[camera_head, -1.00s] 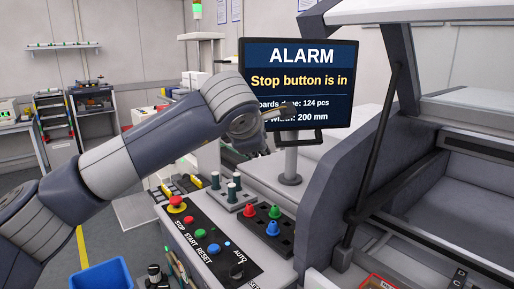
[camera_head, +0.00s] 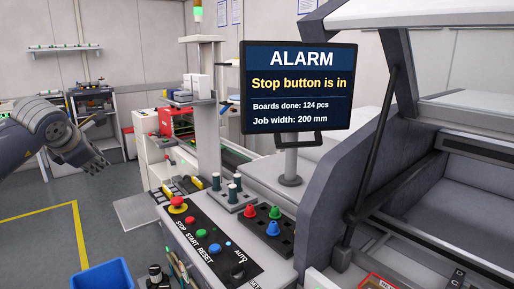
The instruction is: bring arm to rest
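My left arm comes in from the left edge. Its gripper (camera_head: 97,167) hangs in free air over the floor, left of the machine, pointing down and to the right. Its fingers are small and dark here, and I cannot tell whether they are apart. I see nothing held in it. My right gripper is not in view. The screen (camera_head: 298,88) reads ALARM, "Stop button is in". The control panel (camera_head: 222,265) carries a red stop button (camera_head: 177,202) on a yellow base, with green, red and blue buttons beside it.
A blue bin (camera_head: 101,275) stands on the floor at the bottom left. Coloured pegs (camera_head: 273,222) stand in a dark holder right of the panel. The machine's raised cover (camera_head: 405,10) fills the right side.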

